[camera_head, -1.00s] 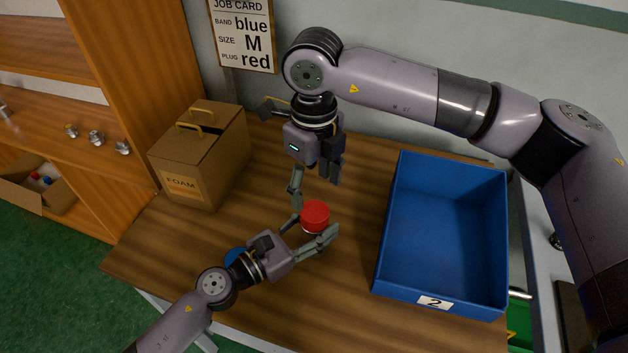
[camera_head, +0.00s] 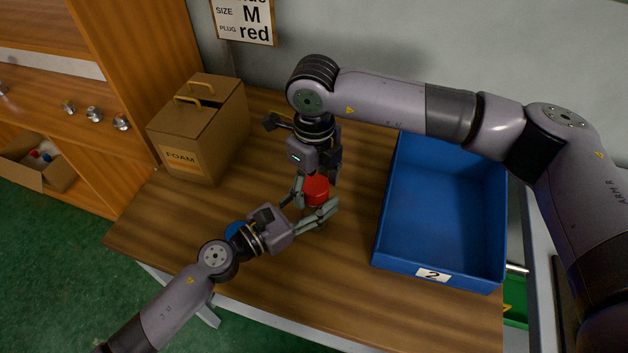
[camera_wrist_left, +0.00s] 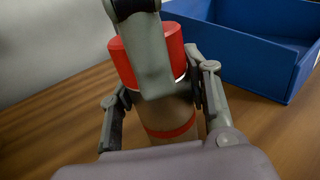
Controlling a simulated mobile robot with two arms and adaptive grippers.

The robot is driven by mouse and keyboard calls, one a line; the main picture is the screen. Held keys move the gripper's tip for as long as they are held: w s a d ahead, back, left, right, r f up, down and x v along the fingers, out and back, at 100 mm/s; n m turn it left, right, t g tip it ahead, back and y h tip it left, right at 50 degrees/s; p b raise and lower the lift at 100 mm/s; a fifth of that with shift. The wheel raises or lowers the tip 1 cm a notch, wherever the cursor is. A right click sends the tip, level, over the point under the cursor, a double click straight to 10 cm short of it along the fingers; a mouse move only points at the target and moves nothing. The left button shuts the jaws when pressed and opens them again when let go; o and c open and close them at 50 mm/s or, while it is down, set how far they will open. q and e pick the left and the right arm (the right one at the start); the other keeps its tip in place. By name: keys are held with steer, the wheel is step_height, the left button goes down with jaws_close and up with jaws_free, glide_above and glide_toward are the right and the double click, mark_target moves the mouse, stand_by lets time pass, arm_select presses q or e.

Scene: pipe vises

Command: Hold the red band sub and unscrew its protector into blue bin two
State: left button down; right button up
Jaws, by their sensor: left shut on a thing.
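The sub stands upright on the table; its brown body with a red band (camera_wrist_left: 172,131) shows in the left wrist view. Its red protector (camera_head: 316,188) is on top and also shows in the left wrist view (camera_wrist_left: 174,45). My left gripper (camera_head: 312,217) is shut on the sub's body below the protector, one finger on each side. My right gripper (camera_head: 316,183) points down from above, its fingers straddling the protector and apart. One of its fingers hides part of the protector in the left wrist view. Blue bin two (camera_head: 440,270) is at right and looks empty.
A cardboard FOAM box (camera_head: 190,150) stands at the back left of the table (camera_head: 340,285). A blue round thing (camera_head: 234,229) is partly hidden by my left wrist. Shelves (camera_head: 60,125) are at left. A job card (camera_head: 245,20) hangs on the wall.

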mark_target(314, 184)
steer(key=c, duration=1.1)
steer(key=shift+r, duration=0.15)
steer(key=shift+r, duration=1)
steer(key=shift+r, duration=2)
arm_select(q)
steer(key=c, duration=0.8)
jaws_free()
steer(key=shift+o, duration=0.2)
steer(key=v, duration=1.2)
steer(key=shift+a, duration=0.1)
